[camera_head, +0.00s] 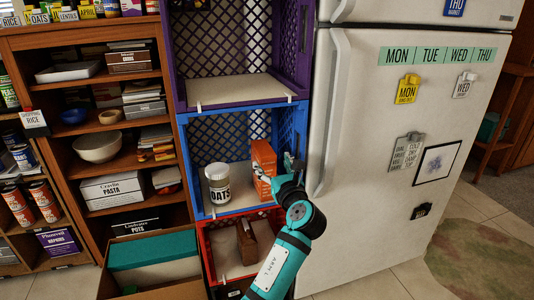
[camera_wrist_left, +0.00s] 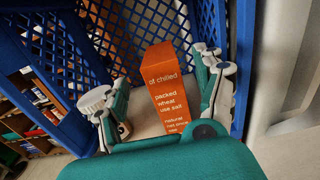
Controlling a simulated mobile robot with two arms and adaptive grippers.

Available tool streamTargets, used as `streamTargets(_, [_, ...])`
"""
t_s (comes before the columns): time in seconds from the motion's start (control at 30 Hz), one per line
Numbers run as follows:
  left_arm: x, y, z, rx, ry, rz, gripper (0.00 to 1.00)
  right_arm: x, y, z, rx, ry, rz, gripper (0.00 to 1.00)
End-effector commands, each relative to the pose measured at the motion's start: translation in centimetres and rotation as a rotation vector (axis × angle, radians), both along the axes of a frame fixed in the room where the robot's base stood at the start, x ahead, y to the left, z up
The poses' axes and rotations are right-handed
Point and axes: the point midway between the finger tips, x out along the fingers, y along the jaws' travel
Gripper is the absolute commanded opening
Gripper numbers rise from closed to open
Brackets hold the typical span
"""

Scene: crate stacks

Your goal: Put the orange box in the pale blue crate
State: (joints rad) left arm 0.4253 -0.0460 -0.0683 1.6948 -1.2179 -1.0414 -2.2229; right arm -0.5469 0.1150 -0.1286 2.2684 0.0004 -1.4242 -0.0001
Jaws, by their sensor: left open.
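The orange box (camera_head: 263,168) stands upright at the right side inside the blue crate (camera_head: 240,107), the middle one of a stack. My left gripper (camera_head: 284,168) reaches in at the crate's right side, next to the box. In the left wrist view the orange box (camera_wrist_left: 170,88) stands between the two fingers of my open left gripper (camera_wrist_left: 164,82), which do not visibly close on it. Its printed front faces the wrist camera. The blue crate is a strong blue; I see no distinctly paler blue crate. My right gripper is not in view.
A white oats jar (camera_head: 217,183) stands left of the box in the same crate. A purple crate (camera_head: 240,105) is above and a red crate (camera_head: 205,250) below, holding a brown item (camera_head: 247,243). The fridge (camera_head: 375,150) stands close on the right, a shelf unit on the left.

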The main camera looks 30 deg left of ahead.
Motion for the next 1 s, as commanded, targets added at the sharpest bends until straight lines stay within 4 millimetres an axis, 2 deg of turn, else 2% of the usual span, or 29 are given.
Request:
streamTargets(0.1, [-1.2,-1.4,0.0,-0.001,0.001,-0.001,0.7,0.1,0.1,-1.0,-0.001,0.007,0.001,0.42])
streamTargets(0.23, [-2.0,-2.2,-0.1,-0.005,-0.001,-0.001,0.7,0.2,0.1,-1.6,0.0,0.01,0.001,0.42])
streamTargets(0.3, [-2.4,-2.4,-1.0,-0.04,-0.013,-0.006,0.7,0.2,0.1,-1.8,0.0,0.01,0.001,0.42])
streamTargets(0.37, [-3.0,-2.4,-2.8,-0.117,-0.038,-0.013,0.7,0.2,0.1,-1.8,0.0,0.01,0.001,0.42])
streamTargets(0.47, [-4.8,-2.5,-7.8,-0.354,-0.117,-0.019,0.7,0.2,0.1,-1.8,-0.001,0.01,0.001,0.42])
streamTargets(0.5, [-5.9,-2.7,-10.4,-0.482,-0.155,-0.01,0.7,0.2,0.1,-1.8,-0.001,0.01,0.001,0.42])
streamTargets(0.57, [-8.0,-3.2,-14.3,-0.69,-0.22,0.022,0.7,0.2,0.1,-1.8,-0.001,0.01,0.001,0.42])
streamTargets(0.6, [-9.6,-3.6,-16.8,-0.832,-0.263,0.059,0.7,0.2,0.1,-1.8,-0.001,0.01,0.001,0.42])
streamTargets(0.7, [-14.0,-5.2,-22.5,-1.172,-0.367,0.199,0.7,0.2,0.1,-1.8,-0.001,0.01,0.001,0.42])
streamTargets(0.77, [-17.0,-6.3,-25.4,-1.36,-0.426,0.319,0.7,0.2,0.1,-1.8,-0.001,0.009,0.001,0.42])
streamTargets(0.8, [-19.2,-7.2,-27.2,-1.476,-0.463,0.413,0.7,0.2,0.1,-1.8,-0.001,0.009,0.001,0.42])
streamTargets(0.9, [-24.5,-9.5,-30.6,-1.716,-0.553,0.683,0.7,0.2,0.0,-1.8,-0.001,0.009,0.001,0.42])
streamTargets(1.0, [-29.3,-11.6,-32.7,-1.867,-0.628,0.957,0.7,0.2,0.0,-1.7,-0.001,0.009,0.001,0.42])
